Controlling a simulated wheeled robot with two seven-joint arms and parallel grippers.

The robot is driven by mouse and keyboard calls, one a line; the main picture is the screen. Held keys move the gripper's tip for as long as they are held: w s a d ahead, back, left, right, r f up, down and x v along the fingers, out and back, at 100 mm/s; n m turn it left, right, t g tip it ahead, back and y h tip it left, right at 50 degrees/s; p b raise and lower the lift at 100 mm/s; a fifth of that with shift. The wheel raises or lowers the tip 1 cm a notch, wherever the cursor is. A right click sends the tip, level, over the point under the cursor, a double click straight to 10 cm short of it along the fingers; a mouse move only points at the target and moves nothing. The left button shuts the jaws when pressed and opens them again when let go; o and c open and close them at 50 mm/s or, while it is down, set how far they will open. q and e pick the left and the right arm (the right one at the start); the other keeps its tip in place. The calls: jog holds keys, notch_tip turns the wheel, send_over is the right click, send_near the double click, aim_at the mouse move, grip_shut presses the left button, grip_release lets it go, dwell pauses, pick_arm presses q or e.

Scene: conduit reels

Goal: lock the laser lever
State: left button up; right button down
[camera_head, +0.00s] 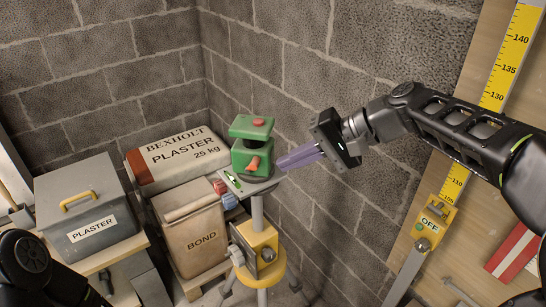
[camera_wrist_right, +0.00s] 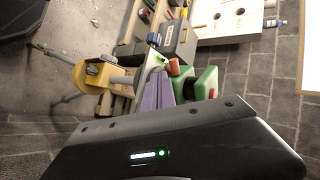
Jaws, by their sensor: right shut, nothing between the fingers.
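The green laser (camera_head: 248,142) stands on a small grey plate on top of a tripod, with a red knob on its top. Its orange-red lever (camera_head: 254,164) sticks out low on the front face. In the right wrist view the laser (camera_wrist_right: 206,82) lies sideways, with the orange lever (camera_wrist_right: 174,67) beside the purple fingers. My right gripper (camera_head: 280,163) is shut and empty. Its purple fingertips are just right of the laser and lever; whether they touch the laser is unclear. My left gripper is not in view.
The tripod has a yellow mount (camera_head: 262,245) below the plate. A plaster sack (camera_head: 178,158), a bond sack (camera_head: 195,238) and a grey plaster box (camera_head: 88,215) stand to the left. A block wall is close behind. A board with a yellow OFF device (camera_head: 432,222) is at right.

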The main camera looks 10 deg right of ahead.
aim_at(251, 165)
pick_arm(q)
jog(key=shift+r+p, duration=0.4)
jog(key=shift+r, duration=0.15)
pick_arm(e)
jog(key=shift+w+a+f, duration=0.1)
jog(key=shift+w+a, duration=0.3)
jog(key=shift+a, duration=0.45)
jog(key=shift+w+a+f, duration=0.1)
jog(key=shift+w+a, duration=0.3)
jog(key=shift+a, duration=0.4)
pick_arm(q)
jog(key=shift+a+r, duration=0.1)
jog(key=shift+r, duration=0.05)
pick_arm(e)
jog(key=shift+r, duration=0.1)
